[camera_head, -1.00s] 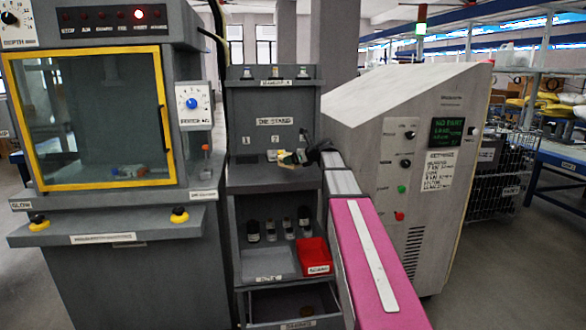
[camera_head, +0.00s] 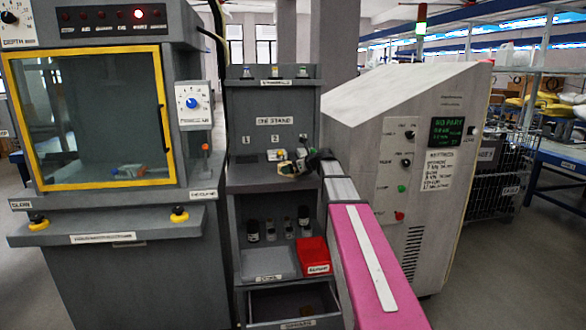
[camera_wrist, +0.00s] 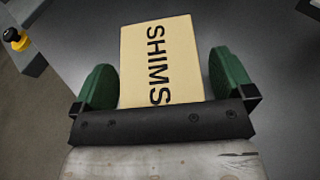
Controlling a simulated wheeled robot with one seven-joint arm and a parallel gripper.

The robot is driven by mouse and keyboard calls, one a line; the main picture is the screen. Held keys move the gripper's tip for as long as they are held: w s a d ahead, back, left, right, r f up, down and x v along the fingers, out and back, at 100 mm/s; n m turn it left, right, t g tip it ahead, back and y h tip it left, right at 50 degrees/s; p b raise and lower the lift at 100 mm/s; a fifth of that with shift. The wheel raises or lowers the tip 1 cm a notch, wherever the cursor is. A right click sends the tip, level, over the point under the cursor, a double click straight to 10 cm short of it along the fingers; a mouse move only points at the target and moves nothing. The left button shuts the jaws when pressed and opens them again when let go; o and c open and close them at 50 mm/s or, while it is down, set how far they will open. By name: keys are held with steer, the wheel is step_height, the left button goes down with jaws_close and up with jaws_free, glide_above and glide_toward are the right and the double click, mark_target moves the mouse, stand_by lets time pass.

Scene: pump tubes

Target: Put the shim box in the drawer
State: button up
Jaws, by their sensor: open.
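The shim box (camera_wrist: 150,35), a tan box lettered SHIMS, lies between the two green fingers of my gripper (camera_wrist: 162,60) in the wrist view. The fingers are open, one along each side; a narrow gap shows at the right finger. In the head view my gripper (camera_head: 292,166) is low over the upper shelf of the grey stand, and the box is mostly hidden there. The drawer (camera_head: 296,322) at the bottom of the stand is pulled open, with a small brownish thing dimly visible inside.
A red bin (camera_head: 313,254) and several dark bottles (camera_head: 270,231) stand on the middle shelf above the drawer. My pink arm link passes right of the stand. A grey machine with a yellow-framed window (camera_head: 90,115) stands left, a pale sloped cabinet (camera_head: 410,110) right.

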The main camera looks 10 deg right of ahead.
steer(key=shift+r, duration=0.2)
steer(key=v, duration=1.1)
steer(key=shift+s+d+r, duration=0.2)
steer(key=shift+s, duration=0.05)
steer(key=w+a+g+h, duration=0.1)
steer(key=w+a, duration=0.1)
steer(key=w+a+r+g+h, duration=0.1)
steer(key=g, duration=0.1)
steer(key=shift+w+a+r+n+g, duration=0.2)
steer(key=shift+w+a+n+g, duration=0.1)
steer(key=shift+w+a+n, duration=0.1)
steer(key=r+g+h, duration=0.1)
steer(key=w+a+r+g+h, duration=0.1)
steer(key=w+a+r+h, duration=0.1)
steer(key=h, duration=0.1)
steer(key=shift+r+m+g, duration=0.1)
steer(key=shift+m+g, duration=0.3)
steer(key=shift+x, duration=5.4)
steer(key=shift+d, duration=0.2)
steer(key=c, duration=1.2)
steer(key=shift+o, duration=0.2)
